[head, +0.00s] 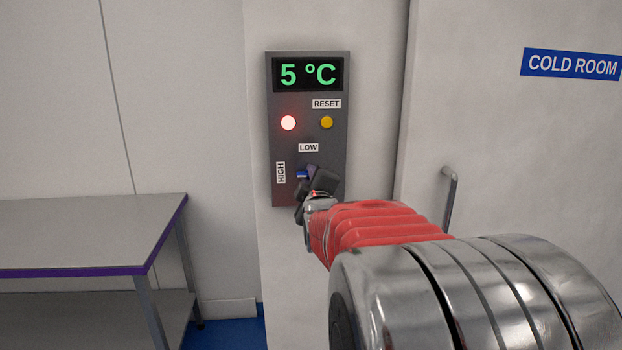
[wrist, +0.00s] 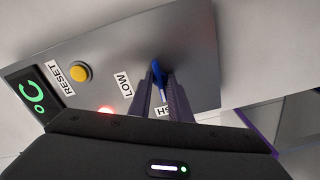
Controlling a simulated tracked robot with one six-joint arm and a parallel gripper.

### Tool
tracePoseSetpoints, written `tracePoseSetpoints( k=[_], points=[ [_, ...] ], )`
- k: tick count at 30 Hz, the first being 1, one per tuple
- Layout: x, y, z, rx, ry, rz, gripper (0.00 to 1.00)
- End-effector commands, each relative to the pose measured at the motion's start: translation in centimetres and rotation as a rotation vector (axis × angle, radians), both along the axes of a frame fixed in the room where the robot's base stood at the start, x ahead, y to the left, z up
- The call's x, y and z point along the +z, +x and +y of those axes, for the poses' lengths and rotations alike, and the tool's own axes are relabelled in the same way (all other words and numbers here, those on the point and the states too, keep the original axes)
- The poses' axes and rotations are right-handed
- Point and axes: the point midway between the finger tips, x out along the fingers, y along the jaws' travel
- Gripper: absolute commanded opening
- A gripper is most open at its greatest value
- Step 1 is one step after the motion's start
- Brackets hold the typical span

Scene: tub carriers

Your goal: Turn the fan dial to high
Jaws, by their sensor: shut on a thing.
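The fan dial (wrist: 157,70) is a blue bar knob low on the grey control panel (head: 296,146). Only a small blue part of the dial (head: 302,174) shows in the head view, beside my gripper (head: 313,183). In the wrist view my gripper (wrist: 159,88) has its two dark fingers closed on either side of the blue bar. The bar's pale-marked end appears to lie toward the HIGH label (head: 281,172). The LOW label (head: 308,147) is above the dial. My fingers partly cover the HIGH label in the wrist view.
The panel has a green "5 °C" display (head: 308,74), a lit red lamp (head: 288,123) and a yellow RESET button (head: 327,122). A cold room door with a handle (head: 449,190) is to the right. A grey table (head: 80,235) stands at the left.

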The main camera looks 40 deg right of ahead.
Motion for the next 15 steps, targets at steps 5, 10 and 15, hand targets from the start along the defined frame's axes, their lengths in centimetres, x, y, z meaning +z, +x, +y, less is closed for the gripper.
tracePoseSetpoints(
  k=[5, 10, 15],
  points=[
    [-0.5, -0.04, 0.0, -0.001, -0.03, 0.033, 0.0],
    [-0.54, -0.04, 0.01, 0.0, -0.037, 0.039, 0.0],
    [-0.57, -0.05, 0.01, 0.0, -0.037, 0.04, 0.0]
  ],
)
